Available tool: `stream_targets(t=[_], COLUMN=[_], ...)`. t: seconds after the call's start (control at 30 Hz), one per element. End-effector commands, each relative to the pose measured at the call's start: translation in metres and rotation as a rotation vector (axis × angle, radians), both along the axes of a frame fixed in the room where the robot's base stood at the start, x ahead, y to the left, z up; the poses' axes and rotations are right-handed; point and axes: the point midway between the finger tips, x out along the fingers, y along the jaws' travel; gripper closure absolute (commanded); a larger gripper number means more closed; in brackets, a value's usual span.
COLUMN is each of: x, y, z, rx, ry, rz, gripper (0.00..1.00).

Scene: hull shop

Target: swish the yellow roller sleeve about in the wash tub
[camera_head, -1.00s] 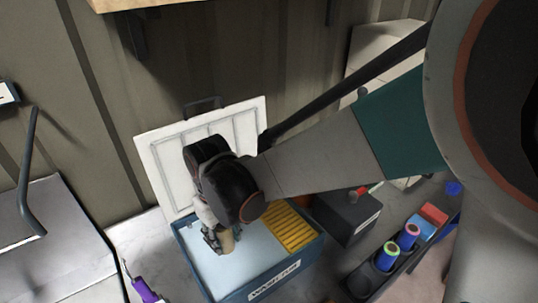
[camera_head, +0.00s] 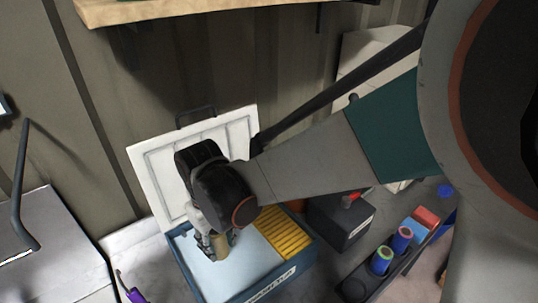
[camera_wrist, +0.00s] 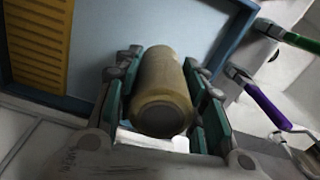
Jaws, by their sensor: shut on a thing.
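The yellow roller sleeve (camera_wrist: 160,90) is a dull yellow-tan cylinder between the two fingers of my gripper (camera_wrist: 163,95) in the wrist view. In the head view the sleeve (camera_head: 221,245) hangs below my gripper (camera_head: 213,244), over or in the pale liquid. The wash tub (camera_head: 268,285) is a blue box with a label on its front; its white lid stands open behind. Whether the sleeve's lower end is under the surface is hard to tell. A yellow ribbed grid (camera_head: 283,232) covers the tub's right part.
A dark box (camera_head: 340,222) stands right of the tub. A dark rack (camera_head: 385,275) with coloured rolls is further right. A purple-handled tool (camera_wrist: 262,105) and a green-handled one (camera_wrist: 302,41) lie beside the tub. A wooden shelf (camera_head: 150,12) hangs above.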

Motion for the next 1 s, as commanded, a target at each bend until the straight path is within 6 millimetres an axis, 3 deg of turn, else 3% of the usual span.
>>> stream_targets(t=[0.37, 0.8, 1.0], x=[-0.002, -0.003, -0.003], y=[-0.001, -0.001, -0.001], z=[0.003, 0.04, 0.041], rx=[0.0, 0.0, 0.0], ry=[0.0, 0.0, 0.0], rz=[0.001, 0.002, 0.002], gripper=[0.84, 0.84, 0.84])
